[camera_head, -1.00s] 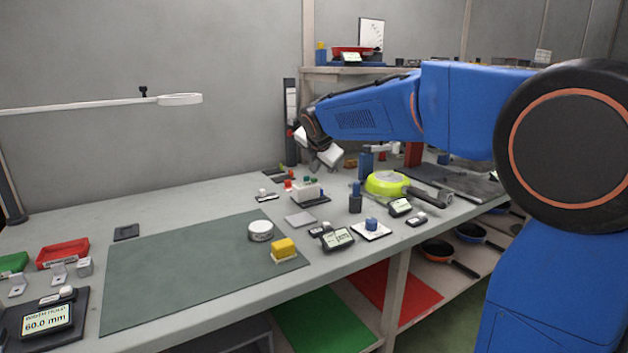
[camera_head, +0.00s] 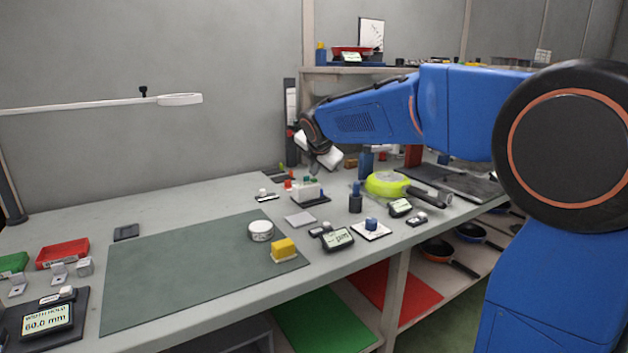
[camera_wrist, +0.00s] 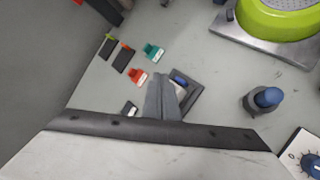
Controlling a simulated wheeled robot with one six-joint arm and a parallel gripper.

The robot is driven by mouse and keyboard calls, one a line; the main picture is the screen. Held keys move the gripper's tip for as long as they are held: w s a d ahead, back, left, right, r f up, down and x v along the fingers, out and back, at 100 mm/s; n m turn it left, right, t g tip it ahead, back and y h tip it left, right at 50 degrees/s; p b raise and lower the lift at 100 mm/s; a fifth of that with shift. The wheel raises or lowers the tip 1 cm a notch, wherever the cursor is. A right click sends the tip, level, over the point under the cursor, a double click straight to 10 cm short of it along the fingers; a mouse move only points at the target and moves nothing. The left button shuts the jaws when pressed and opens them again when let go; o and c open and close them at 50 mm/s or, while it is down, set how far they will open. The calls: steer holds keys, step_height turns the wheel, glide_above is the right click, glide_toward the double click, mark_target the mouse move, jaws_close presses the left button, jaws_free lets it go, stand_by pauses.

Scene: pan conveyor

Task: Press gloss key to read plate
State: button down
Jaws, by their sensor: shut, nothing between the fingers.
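My gripper (camera_head: 314,168) is above the back of the bench, pointing down. Its fingers also show in the wrist view (camera_wrist: 165,97), closed together with nothing between them. Just beyond the fingertips is a dark-framed device (camera_wrist: 192,92) with a blue part (camera_wrist: 180,78) on it, partly hidden by the fingers. I cannot read which key is the gloss key. A grey square plate (camera_head: 300,219) lies in front of that device. Contact with any key is not visible.
Red (camera_wrist: 138,76) and teal (camera_wrist: 153,52) tabs lie near the fingers. A blue-topped post (camera_wrist: 264,99) and a lime pan (camera_head: 386,183) stand to the right. A display unit (camera_head: 338,239) and yellow block (camera_head: 284,249) are nearer the front. The green mat (camera_head: 180,270) is mostly clear.

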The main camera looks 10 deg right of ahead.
mark_target(314, 184)
steer(key=shift+f, duration=0.5)
stand_by(0.8)
stand_by(0.4)
steer(key=shift+r, duration=0.95)
steer(key=shift+r, duration=0.15)
step_height(314, 184, up, 5)
steer(key=shift+f, duration=0.15)
stand_by(0.5)
